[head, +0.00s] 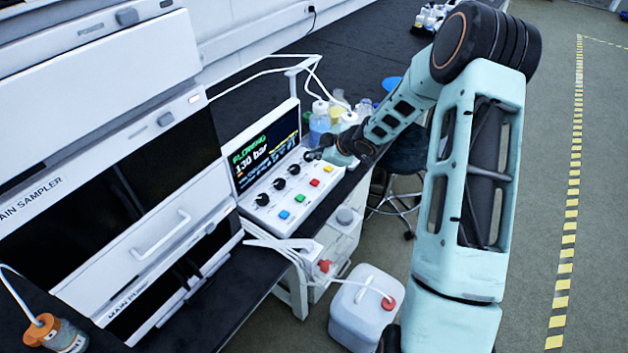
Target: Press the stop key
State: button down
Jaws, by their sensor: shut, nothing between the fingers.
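A white control box (297,224) stands on the dark bench with a tilted screen (262,150) that reads "FLOWING" and "130 bar". I cannot read key labels, so which is the stop key is not shown by text.
Bottles (320,122) stand on the bench just behind my gripper. White instrument stacks (105,90) fill the left. A white jug (366,305) with a red cap stands on the floor. A stool (405,160) is partly behind my arm.

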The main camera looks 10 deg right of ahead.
aim_at(316, 183)
jog(key=shift+f, duration=0.1)
notch_tip(316, 183, down, 9)
jog(key=b, duration=0.8)
jog(key=shift+r, duration=0.2)
jog(key=shift+f+b, duration=0.15)
jog(key=shift+b, duration=0.2)
dwell(0.7)
jog(key=shift+f, duration=0.25)
jog(key=shift+f+b, duration=0.55)
dwell(0.6)
jog(key=shift+r, duration=0.15)
dwell(0.3)
jog(key=shift+r+p, duration=0.8)
jog(key=shift+p, duration=0.2)
